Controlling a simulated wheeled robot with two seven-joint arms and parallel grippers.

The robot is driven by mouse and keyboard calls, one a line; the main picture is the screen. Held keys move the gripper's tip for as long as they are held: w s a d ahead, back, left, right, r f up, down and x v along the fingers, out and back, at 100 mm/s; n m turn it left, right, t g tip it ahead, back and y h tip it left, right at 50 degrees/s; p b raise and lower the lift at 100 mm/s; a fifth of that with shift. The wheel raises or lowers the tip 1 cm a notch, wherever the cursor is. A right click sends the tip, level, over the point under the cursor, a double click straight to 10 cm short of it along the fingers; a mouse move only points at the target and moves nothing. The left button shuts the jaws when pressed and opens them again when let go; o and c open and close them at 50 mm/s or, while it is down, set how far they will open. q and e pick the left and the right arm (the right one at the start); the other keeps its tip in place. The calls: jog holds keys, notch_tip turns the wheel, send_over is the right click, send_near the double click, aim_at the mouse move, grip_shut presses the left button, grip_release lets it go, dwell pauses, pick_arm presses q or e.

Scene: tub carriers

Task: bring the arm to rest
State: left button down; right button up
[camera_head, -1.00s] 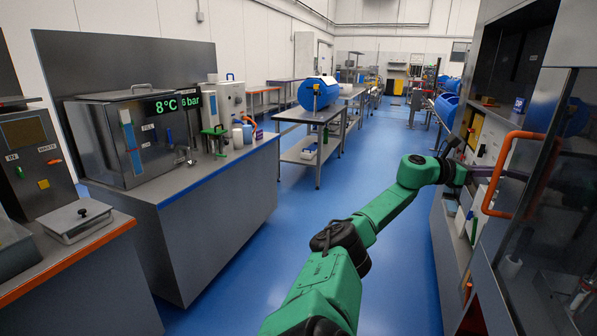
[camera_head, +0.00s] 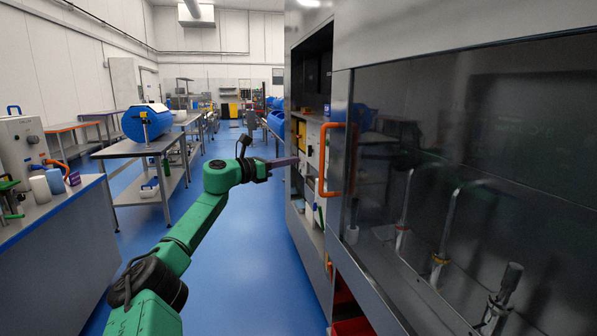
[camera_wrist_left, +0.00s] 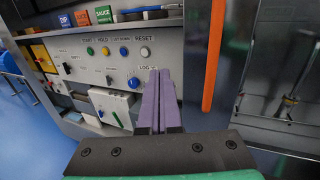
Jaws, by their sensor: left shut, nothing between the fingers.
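My left arm reaches forward from the bottom left in the head view. Its gripper (camera_head: 294,161) points right, near the front of the tall grey cabinet. In the left wrist view the two purple fingers (camera_wrist_left: 159,75) lie side by side, shut and empty. They are in front of a control panel (camera_wrist_left: 120,66) with coloured buttons, and whether they touch it I cannot tell. My right gripper is in neither view.
An orange handle (camera_head: 325,160) stands upright on the cabinet, right of the gripper. It also shows in the left wrist view (camera_wrist_left: 213,55). Dark glass (camera_head: 480,170) covers the right side. A counter (camera_head: 55,240) stands left. The blue aisle floor (camera_head: 235,250) is open.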

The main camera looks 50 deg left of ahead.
pick_arm(q)
jog(key=shift+s+a+f+b, duration=0.1)
jog(key=shift+s+a+b, duration=0.25)
jog(key=shift+s+b, duration=0.3)
jog(key=shift+s+a+f+b, duration=0.1)
jog(key=shift+s+a+b, duration=0.35)
jog(key=shift+s, duration=0.4)
jog(key=shift+s+a+b, duration=0.25)
jog(key=shift+s+b, duration=0.35)
jog(key=shift+s, duration=0.15)
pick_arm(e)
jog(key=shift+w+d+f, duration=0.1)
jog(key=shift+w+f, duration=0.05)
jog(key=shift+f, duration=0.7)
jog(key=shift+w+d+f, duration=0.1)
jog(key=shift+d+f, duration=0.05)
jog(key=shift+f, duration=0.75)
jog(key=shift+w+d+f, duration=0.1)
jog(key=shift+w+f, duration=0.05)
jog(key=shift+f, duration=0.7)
